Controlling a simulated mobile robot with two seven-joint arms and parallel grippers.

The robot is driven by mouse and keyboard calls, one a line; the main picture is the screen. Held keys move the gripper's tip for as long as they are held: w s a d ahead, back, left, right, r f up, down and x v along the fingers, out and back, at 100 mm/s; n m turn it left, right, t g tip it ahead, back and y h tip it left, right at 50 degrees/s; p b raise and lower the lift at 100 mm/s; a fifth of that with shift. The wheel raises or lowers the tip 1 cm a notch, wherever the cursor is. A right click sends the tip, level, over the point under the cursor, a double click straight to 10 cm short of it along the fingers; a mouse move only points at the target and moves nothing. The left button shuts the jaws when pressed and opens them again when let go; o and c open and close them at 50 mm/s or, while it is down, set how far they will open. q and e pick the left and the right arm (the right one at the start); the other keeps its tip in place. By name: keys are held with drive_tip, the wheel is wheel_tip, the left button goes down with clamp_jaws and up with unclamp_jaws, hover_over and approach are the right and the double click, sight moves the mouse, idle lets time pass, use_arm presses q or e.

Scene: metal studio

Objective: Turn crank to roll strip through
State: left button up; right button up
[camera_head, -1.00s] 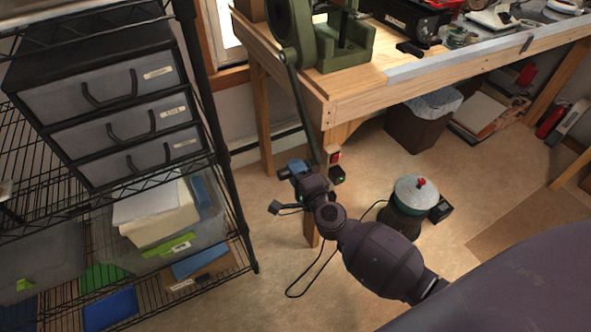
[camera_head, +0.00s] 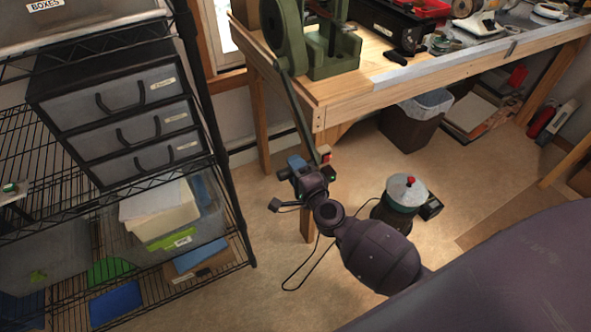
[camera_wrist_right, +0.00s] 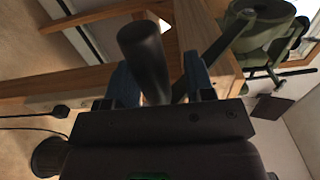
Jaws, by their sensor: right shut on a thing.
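The green rolling mill (camera_head: 330,48) stands on the left end of the wooden bench. Its long crank arm (camera_head: 296,110) slants down from the mill's wheel, past the bench's front edge, towards my right gripper (camera_head: 297,168). In the right wrist view, the dark cylindrical crank handle (camera_wrist_right: 145,58) stands between the blue fingers of my right gripper (camera_wrist_right: 158,80), which is shut on it. The green mill (camera_wrist_right: 262,14) shows at the top right there. I cannot make out a strip at the rollers. My left gripper is not in view.
A black wire shelf (camera_head: 215,130) with a drawer unit (camera_head: 118,105) stands at the left. The wooden bench (camera_head: 345,105) has a leg close behind my right gripper. A lidded canister (camera_head: 405,191) and a bin (camera_head: 412,125) stand on the floor to the right.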

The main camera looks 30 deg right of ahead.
drive_tip(key=shift+t, duration=0.3)
drive_tip(key=r, duration=0.1)
drive_tip(key=r+p, duration=0.1)
drive_tip(key=r, duration=0.3)
drive_tip(key=shift+s+d, duration=0.1)
drive_tip(key=shift+s, duration=0.2)
drive_tip(key=shift+c, duration=0.8)
drive_tip(key=shift+s+p, duration=0.3)
drive_tip(key=shift+p, duration=0.15)
drive_tip(key=shift+c, duration=0.7)
use_arm(q)
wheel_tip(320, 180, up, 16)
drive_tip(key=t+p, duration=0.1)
drive_tip(key=p, duration=1.2)
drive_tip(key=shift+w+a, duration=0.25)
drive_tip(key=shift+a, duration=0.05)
use_arm(e)
drive_tip(key=s+r, duration=0.4)
drive_tip(key=r, duration=1.3)
drive_tip(key=shift+s+a, duration=0.2)
drive_tip(key=shift+a, duration=0.25)
